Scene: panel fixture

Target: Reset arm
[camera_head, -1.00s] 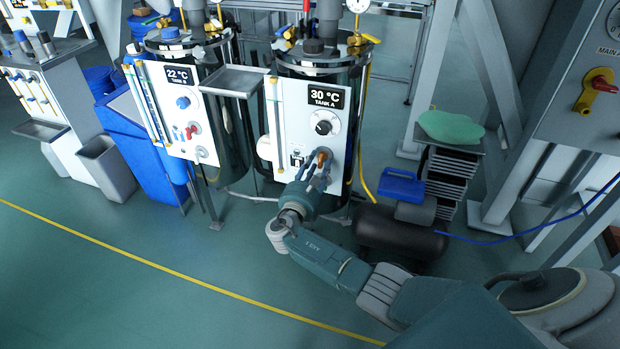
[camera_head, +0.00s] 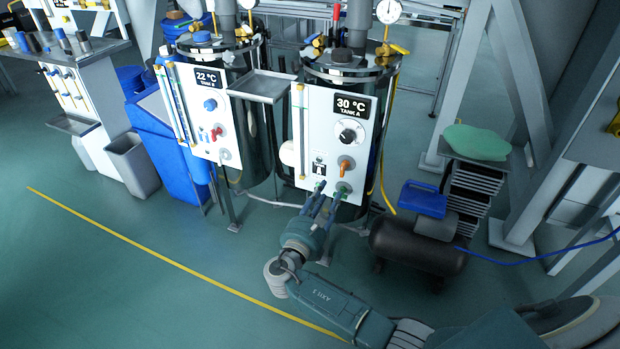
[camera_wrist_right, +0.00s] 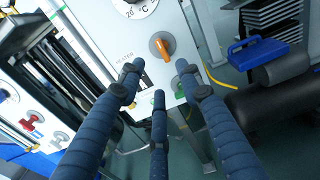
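My right gripper (camera_head: 327,190) is in front of the lower part of the white Tank A panel (camera_head: 325,110). Its dark blue fingers are spread apart with nothing between them; they also show in the right wrist view (camera_wrist_right: 158,80). The orange knob (camera_head: 346,165) on the panel is clear of the fingers, and it shows just beyond the fingertips in the wrist view (camera_wrist_right: 162,45). A green control (camera_head: 343,188) sits below the knob, close to one fingertip; I cannot tell whether they touch. My left gripper is not in view.
The Tank B panel (camera_head: 205,125) stands to the left, with a grey tray (camera_head: 262,86) between the tanks. A black compressor (camera_head: 405,245) and a blue toolbox (camera_head: 423,200) are close to the right of my arm. Open floor (camera_head: 110,290) lies at left front.

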